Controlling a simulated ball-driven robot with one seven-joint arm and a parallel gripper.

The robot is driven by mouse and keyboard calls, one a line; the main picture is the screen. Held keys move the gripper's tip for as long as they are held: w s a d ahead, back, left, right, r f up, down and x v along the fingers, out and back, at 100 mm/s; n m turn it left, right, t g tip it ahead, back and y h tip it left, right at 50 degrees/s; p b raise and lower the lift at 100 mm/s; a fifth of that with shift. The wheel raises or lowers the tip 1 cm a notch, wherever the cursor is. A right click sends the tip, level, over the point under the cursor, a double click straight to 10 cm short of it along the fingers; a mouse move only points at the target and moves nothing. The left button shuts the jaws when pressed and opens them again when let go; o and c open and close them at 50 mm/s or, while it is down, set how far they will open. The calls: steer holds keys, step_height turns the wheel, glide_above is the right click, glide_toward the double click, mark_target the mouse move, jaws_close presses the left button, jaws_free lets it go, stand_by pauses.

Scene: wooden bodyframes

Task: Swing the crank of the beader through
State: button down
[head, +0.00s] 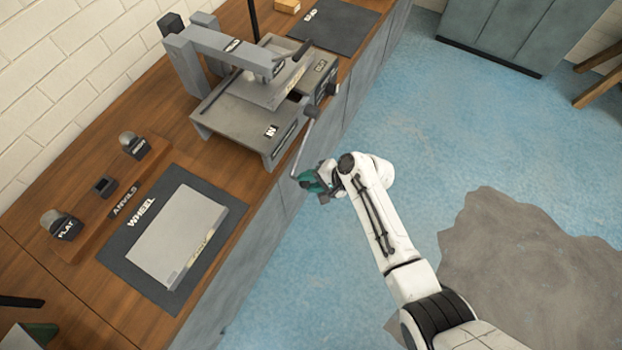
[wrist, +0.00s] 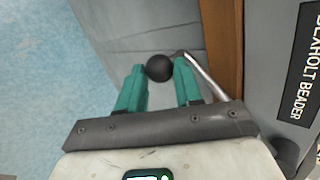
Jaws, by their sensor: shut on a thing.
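The beader (head: 262,90) is a grey machine on the wooden bench, with a flat bed, an arm over it and label plates. Its crank (head: 301,143) is a thin metal rod that hangs from the machine's front side, past the bench edge. My gripper (head: 316,183) has green fingers and is at the crank's lower end. In the wrist view, the crank's round dark knob (wrist: 159,68) sits between the fingertips, and the metal rod (wrist: 205,76) runs off to the right. My gripper is shut on the knob. In the head view the knob is hidden by the fingers.
A grey sheet (head: 178,236) lies on a dark mat labelled WHEEL (head: 117,257). A wooden anvil rack (head: 102,200) stands left of it. Another dark mat (head: 335,25) is beyond the beader. The blue floor before the bench is open, with a grey-brown patch (head: 520,260).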

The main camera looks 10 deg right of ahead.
stand_by(0.3)
steer(key=c, duration=0.8)
jaws_free()
steer(key=shift+r, duration=0.1)
steer(key=v, duration=1)
steer(key=shift+s+d+r, duration=0.15)
steer(key=shift+d+r, duration=0.1)
steer(key=shift+d, duration=0.05)
steer(key=s+d+r+n+g+h, duration=0.1)
steer(key=s+d+n+h, duration=0.1)
steer(key=s+d, duration=0.3)
steer(key=s+d+r+n+g+h, duration=0.1)
steer(key=s+d, duration=0.4)
steer(key=s, duration=0.8)
steer(key=s+d+r+n+g+h, duration=0.1)
steer(key=s+d+n+h, duration=0.3)
steer(key=s, duration=0.6)
steer(key=shift+s+d+r+h, duration=0.1)
steer(key=shift+d+r+h, duration=0.45)
steer(key=shift+h, duration=0.25)
